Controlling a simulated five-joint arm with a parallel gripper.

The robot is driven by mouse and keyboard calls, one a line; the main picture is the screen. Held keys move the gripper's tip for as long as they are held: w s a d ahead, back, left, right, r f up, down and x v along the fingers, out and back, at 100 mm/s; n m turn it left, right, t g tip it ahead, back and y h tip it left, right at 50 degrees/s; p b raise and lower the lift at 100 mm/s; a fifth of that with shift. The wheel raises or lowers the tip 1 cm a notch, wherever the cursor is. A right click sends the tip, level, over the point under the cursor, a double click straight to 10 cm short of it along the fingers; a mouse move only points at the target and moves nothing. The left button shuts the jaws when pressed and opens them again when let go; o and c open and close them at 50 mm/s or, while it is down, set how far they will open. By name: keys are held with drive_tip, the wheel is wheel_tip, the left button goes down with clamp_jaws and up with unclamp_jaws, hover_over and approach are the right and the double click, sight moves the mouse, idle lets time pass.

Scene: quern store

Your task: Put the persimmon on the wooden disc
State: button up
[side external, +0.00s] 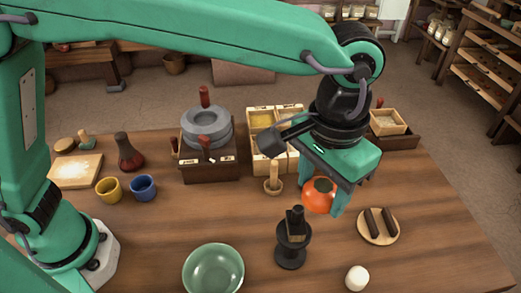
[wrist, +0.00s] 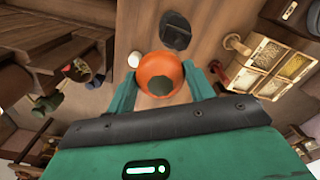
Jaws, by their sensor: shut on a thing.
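The orange persimmon (side external: 318,200) is between the fingers of my gripper (side external: 321,194), which is shut on it above the table. In the wrist view the persimmon (wrist: 158,68) sits between the two green fingertips of my gripper (wrist: 160,88), its dark calyx towards the camera. The round pale wooden disc (side external: 364,234) lies on the table to the right of and below the gripper in the side view. Two dark brown bars lie on the disc. I cannot make out the disc in the wrist view.
A black stand (side external: 291,257) is left of the disc, with a white ball (side external: 357,278) in front. A green bowl (side external: 213,270) is front left.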

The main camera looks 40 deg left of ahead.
drive_tip(key=w+d+f, duration=0.2)
drive_tip(key=w+d, duration=0.1)
drive_tip(key=d, duration=0.6)
hover_over(371, 238)
wheel_tip(371, 238, down, 13)
drive_tip(key=shift+m, duration=0.4)
idle(0.5)
drive_tip(key=shift+f, duration=0.1)
drive_tip(key=shift+f, duration=1.95)
drive_tip(key=shift+f, duration=0.1)
drive_tip(key=o, duration=1)
drive_tip(key=shift+f, duration=0.1)
